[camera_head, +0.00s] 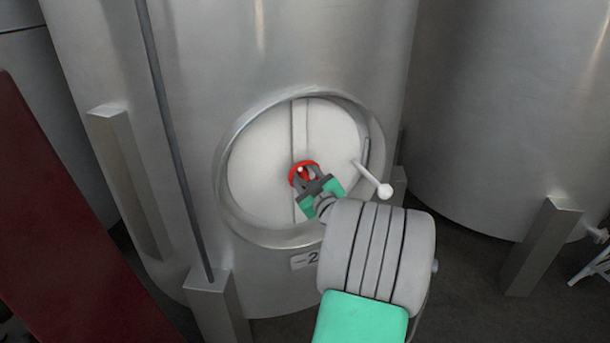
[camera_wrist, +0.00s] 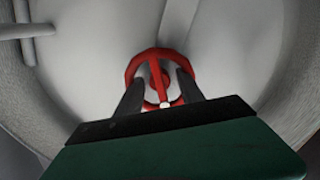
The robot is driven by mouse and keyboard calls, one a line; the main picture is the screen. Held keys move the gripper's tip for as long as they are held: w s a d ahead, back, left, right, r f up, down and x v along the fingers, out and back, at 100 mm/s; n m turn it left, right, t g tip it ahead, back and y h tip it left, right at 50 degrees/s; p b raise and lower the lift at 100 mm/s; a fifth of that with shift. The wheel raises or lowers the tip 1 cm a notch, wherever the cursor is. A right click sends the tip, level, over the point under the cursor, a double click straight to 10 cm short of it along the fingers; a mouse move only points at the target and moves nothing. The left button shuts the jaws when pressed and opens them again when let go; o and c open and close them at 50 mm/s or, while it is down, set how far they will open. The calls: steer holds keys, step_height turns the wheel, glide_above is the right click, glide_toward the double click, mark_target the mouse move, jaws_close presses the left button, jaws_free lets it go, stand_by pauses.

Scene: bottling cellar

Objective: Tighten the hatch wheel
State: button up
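The red hatch wheel (camera_head: 303,164) sits at the middle of the round pale hatch door (camera_head: 262,165) on the steel tank. It also shows in the wrist view (camera_wrist: 131,70), with a red spoke, a hub and a small white mark at its lower edge. My gripper (camera_head: 307,178) is right at the wheel, coming from the lower right. In the wrist view my gripper's (camera_wrist: 160,77) two dark fingers are apart, one on each side of the hub and spoke, overlapping the rim. Gaps show between fingers and spoke. Whether the fingertips touch the rim is unclear.
A lever with a white ball end (camera_head: 385,191) sticks out at the hatch's right edge, close to my arm. A raised metal ring (camera_head: 222,190) surrounds the door. Another tank (camera_head: 510,110) stands at right, and a dark red panel (camera_head: 50,210) at left.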

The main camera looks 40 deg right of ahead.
jaws_close()
steer(key=shift+f+m+b, duration=0.1)
steer(key=shift+m+b, duration=0.2)
steer(key=shift+m, duration=0.1)
steer(key=shift+m+b, duration=0.55)
steer(key=shift+m, duration=0.45)
steer(key=m+b, duration=0.1)
steer(key=m, duration=0.1)
steer(key=shift+m, duration=0.3)
steer(key=m, duration=0.5)
steer(key=shift+d+b, duration=0.15)
steer(key=shift+b, duration=0.15)
steer(key=m, duration=0.4)
steer(key=shift+p, duration=0.3)
steer(key=m+p, duration=0.1)
steer(key=m, duration=0.2)
steer(key=shift+m, duration=0.4)
steer(key=m+p, duration=0.3)
steer(key=m, duration=0.2)
steer(key=shift+m, duration=0.4)
